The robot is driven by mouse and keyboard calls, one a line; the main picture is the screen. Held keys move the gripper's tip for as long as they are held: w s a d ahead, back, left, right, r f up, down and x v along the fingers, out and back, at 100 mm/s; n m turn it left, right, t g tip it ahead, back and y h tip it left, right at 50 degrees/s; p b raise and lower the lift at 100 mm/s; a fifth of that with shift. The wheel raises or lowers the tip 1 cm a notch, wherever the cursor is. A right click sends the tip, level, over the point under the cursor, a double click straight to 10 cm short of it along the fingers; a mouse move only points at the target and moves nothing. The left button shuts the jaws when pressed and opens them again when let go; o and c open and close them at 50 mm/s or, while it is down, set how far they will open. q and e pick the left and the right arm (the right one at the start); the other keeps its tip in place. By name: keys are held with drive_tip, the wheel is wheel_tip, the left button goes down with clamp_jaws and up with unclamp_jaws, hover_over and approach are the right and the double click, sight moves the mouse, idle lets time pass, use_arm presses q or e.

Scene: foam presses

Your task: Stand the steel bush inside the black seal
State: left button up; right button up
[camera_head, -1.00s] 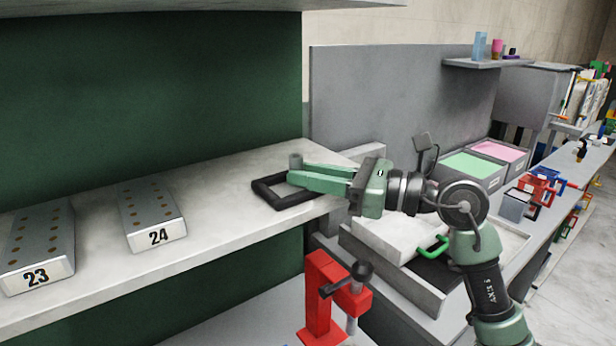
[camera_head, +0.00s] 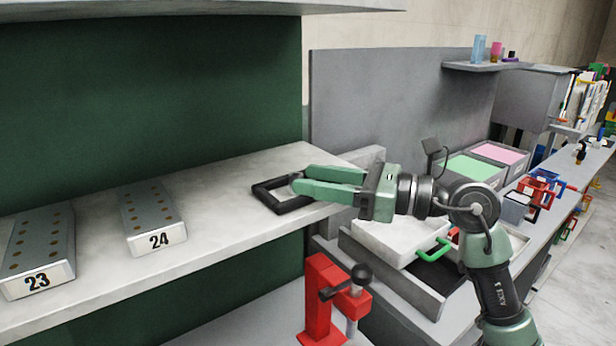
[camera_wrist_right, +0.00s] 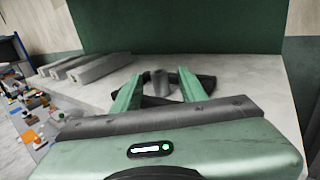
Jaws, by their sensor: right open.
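The black seal (camera_head: 268,199) is a square black frame lying flat near the right end of the pale shelf; it also shows in the right wrist view (camera_wrist_right: 207,80). The steel bush (camera_wrist_right: 160,82) is a small grey cylinder, upright between my fingers and within the seal's outline. In the head view the bush (camera_head: 294,179) is mostly hidden by a fingertip. My right gripper (camera_head: 299,181) is open, its fingers apart on either side of the bush, low over the seal. Contact between bush and shelf is hidden. My left gripper is not in view.
Metal blocks marked 24 (camera_head: 152,218) and 23 (camera_head: 38,254) stand left on the shelf (camera_head: 218,190). A green back wall (camera_head: 150,100) rises behind. A red clamp (camera_head: 322,295) stands below the shelf edge. The shelf between block 24 and the seal is clear.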

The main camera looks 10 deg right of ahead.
drive_tip(key=b+v, duration=0.3)
drive_tip(key=v, duration=0.7)
drive_tip(key=shift+s+d+b, duration=0.15)
drive_tip(key=shift+d+b, duration=0.15)
drive_tip(key=shift+r, duration=0.1)
